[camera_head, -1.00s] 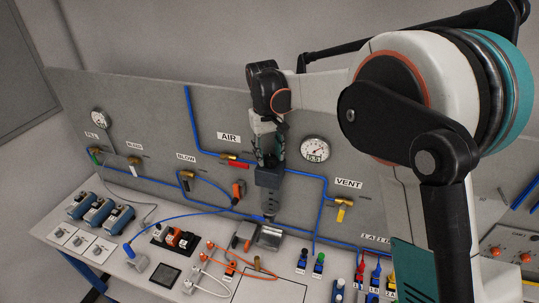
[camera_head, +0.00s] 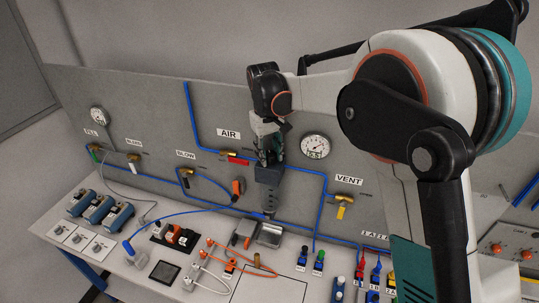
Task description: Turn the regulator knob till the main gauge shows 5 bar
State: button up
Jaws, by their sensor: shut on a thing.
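The main gauge (camera_head: 315,147) is a round white dial on the grey panel, right of the AIR label. Its small readout looks like 5.5, though it is blurred; the needle is too small to read surely. The regulator (camera_head: 268,178) is a dark grey body on the blue air line, left of and below the gauge, with a lighter bowl under it. My gripper (camera_head: 270,157) points down from above and is shut on the regulator knob at the top of this body. The fingers hide most of the knob.
A red-handled valve (camera_head: 238,160) is close left of the regulator.

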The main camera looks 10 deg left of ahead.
aim_at(267, 154)
jog(key=o, duration=0.8)
jog(key=r, duration=1.2)
jog(key=shift+s+a, duration=0.25)
jog(key=shift+a, duration=0.1)
jog(key=shift+o, duration=0.2)
